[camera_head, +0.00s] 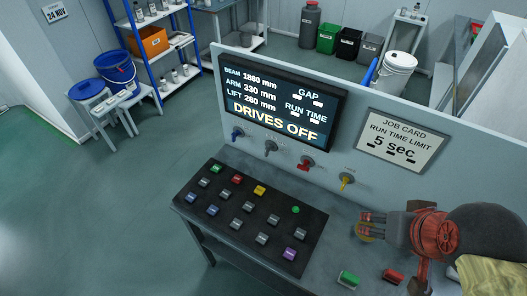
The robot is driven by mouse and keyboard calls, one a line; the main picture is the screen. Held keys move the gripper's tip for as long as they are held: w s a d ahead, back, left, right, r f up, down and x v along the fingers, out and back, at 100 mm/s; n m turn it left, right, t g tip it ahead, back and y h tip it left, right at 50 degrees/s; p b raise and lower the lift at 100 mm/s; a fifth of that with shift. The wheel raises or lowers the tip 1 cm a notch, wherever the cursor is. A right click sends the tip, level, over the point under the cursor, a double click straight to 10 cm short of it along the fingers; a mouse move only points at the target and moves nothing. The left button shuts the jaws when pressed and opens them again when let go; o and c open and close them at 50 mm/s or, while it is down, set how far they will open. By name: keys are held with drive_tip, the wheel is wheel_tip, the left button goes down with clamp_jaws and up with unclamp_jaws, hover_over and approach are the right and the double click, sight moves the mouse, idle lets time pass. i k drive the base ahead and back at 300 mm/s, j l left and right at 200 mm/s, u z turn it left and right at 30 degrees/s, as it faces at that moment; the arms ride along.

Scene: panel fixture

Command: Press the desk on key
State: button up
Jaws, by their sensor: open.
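A dark key panel (222,224) lies on the grey desk, with rows of square keys. Its back row has a green key (215,168), a red key (237,179) and a yellow key (259,190); a round green light or button (295,209) is at its right. A purple key (290,254) is at the front right. A larger green key (348,279) and a red key (393,275) sit apart near the front. Key labels are too small to read, so I cannot tell which is desk on. My gripper (366,225) is open and empty, right of the panel, pointing left.
A screen (282,101) reads "DRIVES OFF". A job card (402,140) reads "RUN TIME LIMIT 5 sec". Blue, grey, red (306,163) and yellow (346,181) knobs line the upright wall behind the desk. Space over the key panel is clear. Shelves and bins stand behind.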

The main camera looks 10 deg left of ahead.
sight(216, 169)
drive_tip(key=u, duration=1.35)
